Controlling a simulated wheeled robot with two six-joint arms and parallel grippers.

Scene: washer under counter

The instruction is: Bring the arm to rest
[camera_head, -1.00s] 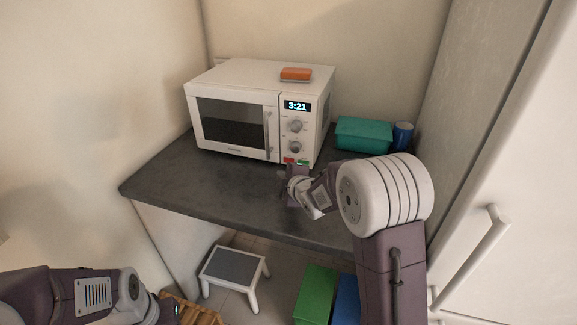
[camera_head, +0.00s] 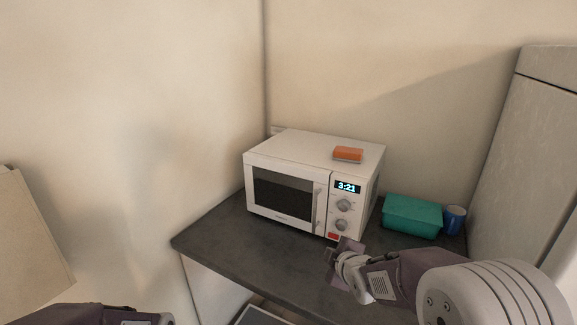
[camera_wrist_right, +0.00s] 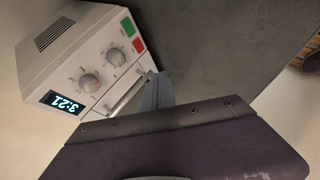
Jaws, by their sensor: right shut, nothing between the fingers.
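My right gripper (camera_head: 338,250) is shut with nothing in it. In the head view it is over the dark counter (camera_head: 225,240), just in front of the lower right corner of the white microwave (camera_head: 285,195). In the right wrist view the shut fingers (camera_wrist_right: 156,90) point toward the microwave front (camera_wrist_right: 95,75), near its door handle. I cannot tell whether they touch it. The microwave door looks closed and its display reads 3:21. Of my left arm (camera_head: 110,316) only a part shows at the bottom left edge; its gripper is out of view.
An orange block (camera_head: 348,154) lies on top of the microwave. A teal box (camera_head: 412,216) and a blue cup (camera_head: 454,219) stand to its right. A tall pale cabinet (camera_head: 530,160) bounds the right side. The counter's left part is clear.

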